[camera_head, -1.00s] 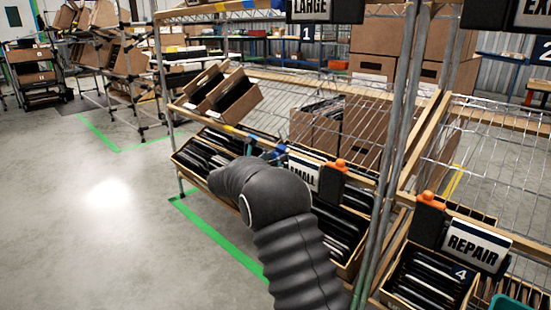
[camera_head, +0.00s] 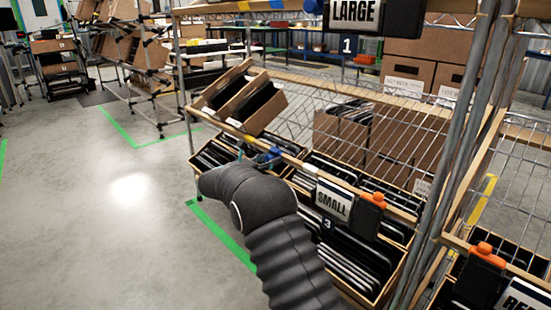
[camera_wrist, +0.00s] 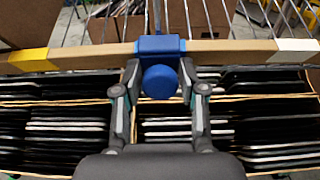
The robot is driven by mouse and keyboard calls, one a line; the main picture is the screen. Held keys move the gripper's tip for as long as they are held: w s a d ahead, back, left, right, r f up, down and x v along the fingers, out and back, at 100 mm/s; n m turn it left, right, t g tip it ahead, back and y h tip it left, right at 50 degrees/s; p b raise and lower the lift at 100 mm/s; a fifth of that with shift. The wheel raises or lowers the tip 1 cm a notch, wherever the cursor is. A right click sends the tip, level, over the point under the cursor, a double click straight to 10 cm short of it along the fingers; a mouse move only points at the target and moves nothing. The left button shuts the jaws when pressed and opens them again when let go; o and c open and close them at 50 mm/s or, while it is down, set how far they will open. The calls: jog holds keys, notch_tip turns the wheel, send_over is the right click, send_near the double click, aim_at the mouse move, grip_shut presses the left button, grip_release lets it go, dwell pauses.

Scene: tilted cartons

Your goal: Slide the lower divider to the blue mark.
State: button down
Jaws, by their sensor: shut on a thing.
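The lower divider is a blue clip with a round blue knob (camera_wrist: 160,82) on the wooden front rail (camera_wrist: 235,53). In the wrist view my gripper (camera_wrist: 160,70) has one finger on each side of the blue piece and is shut on it. Blue also shows on the lower rail (camera_head: 292,160) in the head view, just beyond my dark arm, where the fingers are too small to make out. A yellow band (camera_wrist: 28,60) lies left of the divider and a white band (camera_wrist: 297,45) lies right.
Behind and below the rail are bins of upright dark items (camera_wrist: 65,125). Tilted cartons (camera_head: 240,98) stand above the rail to the left. The SMALL sign (camera_head: 333,202) hangs right of my arm, and a rack post (camera_head: 462,130) stands farther right. The floor at left is clear.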

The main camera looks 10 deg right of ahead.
jog(key=c, duration=1.1)
grip_release()
jog(key=shift+s+a, duration=0.1)
jog(key=shift+a, duration=0.15)
jog(key=o, duration=0.3)
jog(key=shift+a, duration=0.15)
jog(key=shift+d, duration=0.35)
jog(key=v, duration=1.2)
jog(key=shift+a, duration=0.1)
